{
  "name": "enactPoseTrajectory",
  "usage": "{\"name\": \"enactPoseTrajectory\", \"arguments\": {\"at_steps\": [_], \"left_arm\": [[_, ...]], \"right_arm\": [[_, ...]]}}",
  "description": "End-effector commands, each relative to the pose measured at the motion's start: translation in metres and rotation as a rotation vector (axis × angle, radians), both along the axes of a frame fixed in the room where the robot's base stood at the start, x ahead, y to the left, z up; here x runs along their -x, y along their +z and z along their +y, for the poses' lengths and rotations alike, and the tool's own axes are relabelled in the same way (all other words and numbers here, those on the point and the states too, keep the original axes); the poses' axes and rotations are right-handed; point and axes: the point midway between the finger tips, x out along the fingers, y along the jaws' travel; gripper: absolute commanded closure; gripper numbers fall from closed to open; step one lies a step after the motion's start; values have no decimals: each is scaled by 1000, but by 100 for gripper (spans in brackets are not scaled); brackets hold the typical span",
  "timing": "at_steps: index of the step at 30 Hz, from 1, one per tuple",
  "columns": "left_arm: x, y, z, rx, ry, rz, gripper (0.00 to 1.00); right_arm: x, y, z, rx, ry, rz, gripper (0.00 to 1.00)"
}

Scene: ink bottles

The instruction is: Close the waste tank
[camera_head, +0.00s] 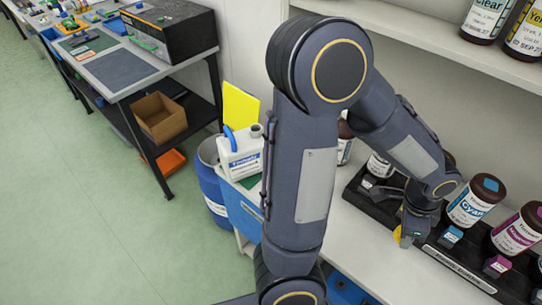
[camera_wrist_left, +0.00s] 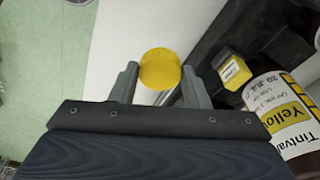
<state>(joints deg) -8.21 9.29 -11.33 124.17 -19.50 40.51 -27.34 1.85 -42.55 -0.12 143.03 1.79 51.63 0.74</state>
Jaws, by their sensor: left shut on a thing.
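My left gripper (camera_wrist_left: 160,85) is shut on a round yellow cap-like piece (camera_wrist_left: 160,69), held between its two fingertips. In the head view the gripper (camera_head: 403,238) is mostly covered by my arm, at the front edge of the black ink rack (camera_head: 460,262), with a bit of the yellow piece (camera_head: 397,235) showing. A white jug (camera_head: 240,158) with a blue handle and a grey neck stands left of my arm, beside a blue barrel (camera_head: 213,190). I cannot tell which of these is the waste tank. My right gripper is out of view.
Cyan (camera_head: 467,205) and magenta (camera_head: 517,232) ink bottles stand at the rack. A yellow-labelled bottle (camera_wrist_left: 280,110) is close to my left gripper. A shelf with bottles (camera_head: 487,18) is above. The white bench (camera_head: 355,235) is clear in front of the rack.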

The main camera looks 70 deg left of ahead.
Motion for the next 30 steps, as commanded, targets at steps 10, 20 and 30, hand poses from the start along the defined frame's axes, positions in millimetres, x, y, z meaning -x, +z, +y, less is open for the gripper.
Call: {"name": "enactPoseTrajectory", "arguments": {"at_steps": [10,20,30], "left_arm": [[-74,-25,-29,-2,571,0,79],[-82,-28,-33,0,655,1,79],[-82,-28,-33,1,654,2,79]], "right_arm": [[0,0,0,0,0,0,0],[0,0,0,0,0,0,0],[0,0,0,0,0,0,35]]}}
